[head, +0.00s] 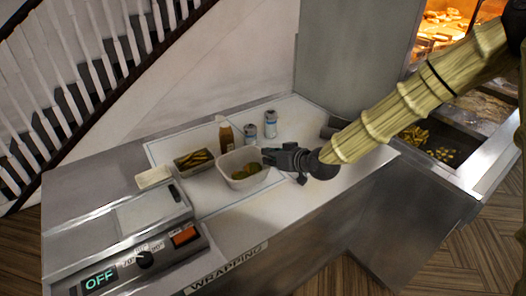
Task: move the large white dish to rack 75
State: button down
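The large white dish (231,160) stands on the wrapping counter and holds several yellow-green and brown pieces. My gripper (268,157) reaches in from the right, with its fingers at the dish's right rim. They are small and dark here, so I cannot tell whether they are closed on the rim or just beside it. The dish looks level. I see no label reading 75, so I cannot make out rack 75.
Close to the dish are a dark tray of fries (193,160), a brown bottle (225,134) and two lidded jars (270,124). A control panel marked OFF (140,262) is at front left. Counter right of the dish is partly bare.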

jog(key=w+f+p, duration=0.1)
jog(key=w+a+p, duration=0.1)
jog(key=w, duration=0.1)
jog(key=w+a+f+p, duration=0.1)
jog(key=w, duration=0.1)
jog(key=shift+w+f, duration=0.25)
jog(key=shift+f, duration=0.05)
jog(key=shift+f+p, duration=0.35)
jog(key=shift+f, duration=0.35)
jog(key=shift+d+f, duration=0.1)
jog(key=shift+f, duration=0.1)
jog(key=c, duration=1.6)
grip_release()
jog(key=shift+c, duration=0.2)
jog(key=shift+r, duration=0.1)
